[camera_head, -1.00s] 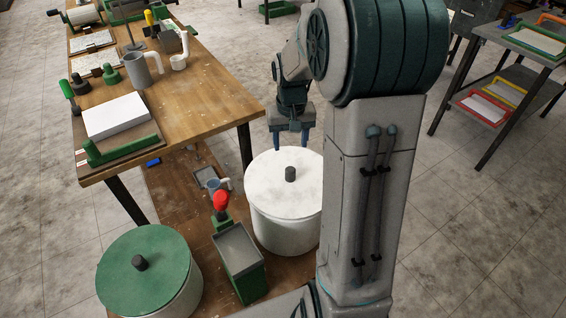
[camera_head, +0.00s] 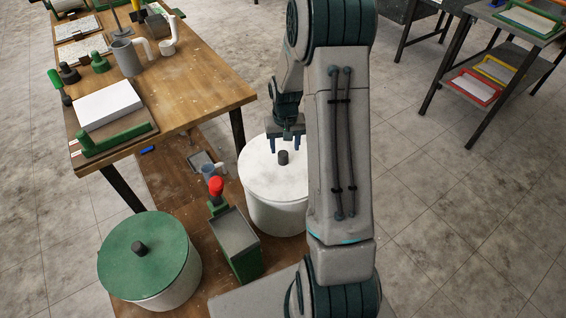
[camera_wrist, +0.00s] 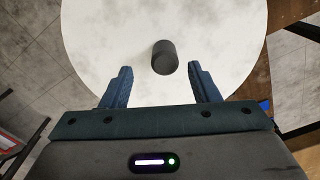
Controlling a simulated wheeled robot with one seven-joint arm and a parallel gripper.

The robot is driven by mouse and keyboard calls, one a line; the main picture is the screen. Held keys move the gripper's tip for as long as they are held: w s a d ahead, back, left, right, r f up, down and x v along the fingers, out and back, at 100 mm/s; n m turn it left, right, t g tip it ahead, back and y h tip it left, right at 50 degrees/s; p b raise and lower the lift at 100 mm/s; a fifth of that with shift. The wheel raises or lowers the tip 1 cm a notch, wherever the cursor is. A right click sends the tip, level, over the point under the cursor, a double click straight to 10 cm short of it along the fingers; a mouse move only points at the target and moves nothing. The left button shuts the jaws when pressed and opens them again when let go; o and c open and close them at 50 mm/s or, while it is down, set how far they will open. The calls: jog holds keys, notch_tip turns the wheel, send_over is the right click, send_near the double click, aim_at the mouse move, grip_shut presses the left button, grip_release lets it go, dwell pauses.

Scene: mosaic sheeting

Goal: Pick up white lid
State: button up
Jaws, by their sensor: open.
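The white lid (camera_head: 262,172) lies on a round white tub (camera_head: 275,215) on the low wooden board. A dark knob (camera_head: 283,157) stands at the lid's middle. In the wrist view the white lid (camera_wrist: 110,35) fills the upper middle, with the knob (camera_wrist: 164,57) just ahead of the space between my fingers. My gripper (camera_head: 286,146) is over the lid, behind the knob in the head view. In the wrist view my gripper (camera_wrist: 160,80) is open and empty, its two blue fingers apart. I cannot tell the exact height of the fingertips over the lid.
A second tub with a green lid (camera_head: 122,265) stands at the front left. A green box with a grey top (camera_head: 236,235) and a red knob (camera_head: 215,186) stands close beside the white tub. A wooden table (camera_head: 190,88) with tools is behind.

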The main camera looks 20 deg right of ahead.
aim_at(283, 153)
jog(key=f, duration=0.2)
jog(key=f+p, duration=0.1)
jog(key=shift+w+a+f, duration=0.1)
jog(key=shift+w+a, duration=0.05)
jog(key=shift+a, duration=0.15)
jog(key=shift+f, duration=0.75)
grip_shut()
